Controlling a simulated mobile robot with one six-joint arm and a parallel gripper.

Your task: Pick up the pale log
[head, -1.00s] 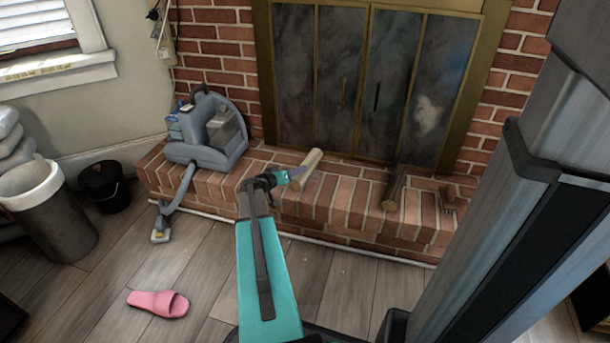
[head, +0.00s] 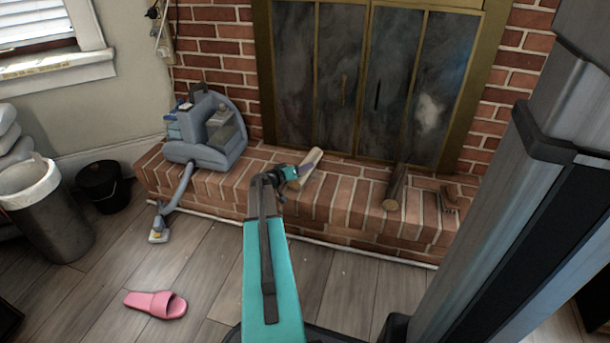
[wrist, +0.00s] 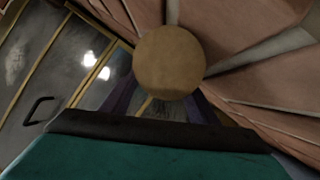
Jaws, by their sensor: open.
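The pale log (head: 312,160) lies on the brick hearth in front of the fireplace doors, tilted in the head view. Its round cut end (wrist: 169,63) faces me in the wrist view, between the tips of my gripper (wrist: 158,100). In the head view my gripper (head: 298,173) is at the near end of the log and covers part of it. The jaws are open, with dark fingers on either side below the log's end. I cannot tell whether they touch it.
A dark log (head: 395,188) and a brush-like object (head: 452,197) lie farther right on the hearth (head: 345,200). A grey-blue cleaning machine (head: 207,135) stands at its left. A pink slipper (head: 156,303), a black bucket (head: 103,185) and a bin (head: 45,215) are on the floor.

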